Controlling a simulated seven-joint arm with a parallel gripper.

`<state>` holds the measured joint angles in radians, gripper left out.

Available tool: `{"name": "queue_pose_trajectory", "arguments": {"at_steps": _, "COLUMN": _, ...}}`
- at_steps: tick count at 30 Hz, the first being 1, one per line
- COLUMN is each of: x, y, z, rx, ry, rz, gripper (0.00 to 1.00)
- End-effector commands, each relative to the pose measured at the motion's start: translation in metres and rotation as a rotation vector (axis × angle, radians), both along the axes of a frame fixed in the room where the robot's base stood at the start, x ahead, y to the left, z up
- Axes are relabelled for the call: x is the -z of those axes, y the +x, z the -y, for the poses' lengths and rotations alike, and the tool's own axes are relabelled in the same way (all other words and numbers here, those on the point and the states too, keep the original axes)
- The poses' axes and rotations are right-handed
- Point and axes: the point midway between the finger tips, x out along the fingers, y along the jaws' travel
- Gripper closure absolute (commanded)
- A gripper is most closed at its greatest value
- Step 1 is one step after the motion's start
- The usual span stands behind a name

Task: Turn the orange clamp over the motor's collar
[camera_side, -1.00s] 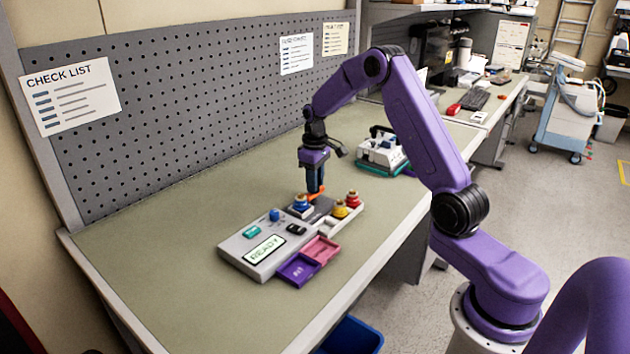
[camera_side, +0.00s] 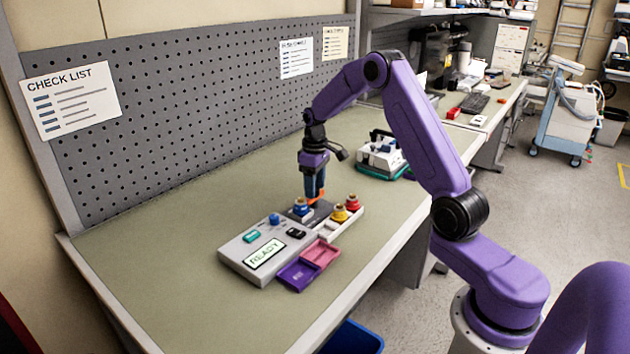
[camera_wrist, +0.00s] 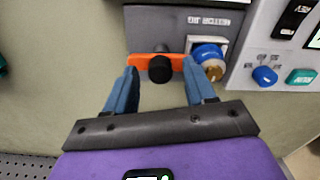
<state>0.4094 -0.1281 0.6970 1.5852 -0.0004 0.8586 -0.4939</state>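The orange clamp (camera_wrist: 143,62) is a short bar with a black round knob (camera_wrist: 160,70) at its middle, beside the grey pump housing in the wrist view. In the side view a bit of its orange (camera_side: 321,197) shows under my gripper (camera_side: 314,196). In the wrist view my gripper (camera_wrist: 159,70) has its blue fingers well apart, tips near the bar's two ends, knob between them. I cannot tell whether the tips touch it. The blue collar with a brass end (camera_wrist: 208,58) sits on a pale plate by the clamp's right end; it also shows in the side view (camera_side: 300,206).
The grey pump body (camera_side: 245,268) has a READY screen (camera_side: 265,251). Purple (camera_side: 297,275) and pink (camera_side: 321,254) trays sit at its front. Yellow (camera_side: 339,213) and red (camera_side: 352,202) knobs stand to the right. Another device (camera_side: 383,155) is behind. The left bench (camera_side: 150,275) is clear.

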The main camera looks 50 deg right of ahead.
Motion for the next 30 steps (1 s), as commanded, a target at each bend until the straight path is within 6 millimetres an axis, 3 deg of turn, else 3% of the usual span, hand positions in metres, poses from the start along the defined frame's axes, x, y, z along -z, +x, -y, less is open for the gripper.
{"name": "queue_pose_trajectory", "arguments": {"at_steps": 8, "x": -0.027, "y": 0.001, "z": 0.000, "rx": 0.000, "ry": -0.001, "rz": 0.004, "gripper": 0.45}}
{"name": "queue_pose_trajectory", "arguments": {"at_steps": 21, "x": -0.120, "y": 0.001, "z": 0.000, "rx": 0.000, "ry": -0.002, "rz": 0.006, "gripper": 0.45}}
{"name": "queue_pose_trajectory", "arguments": {"at_steps": 30, "x": -0.165, "y": 0.001, "z": 0.000, "rx": -0.001, "ry": -0.002, "rz": 0.002, "gripper": 0.45}}
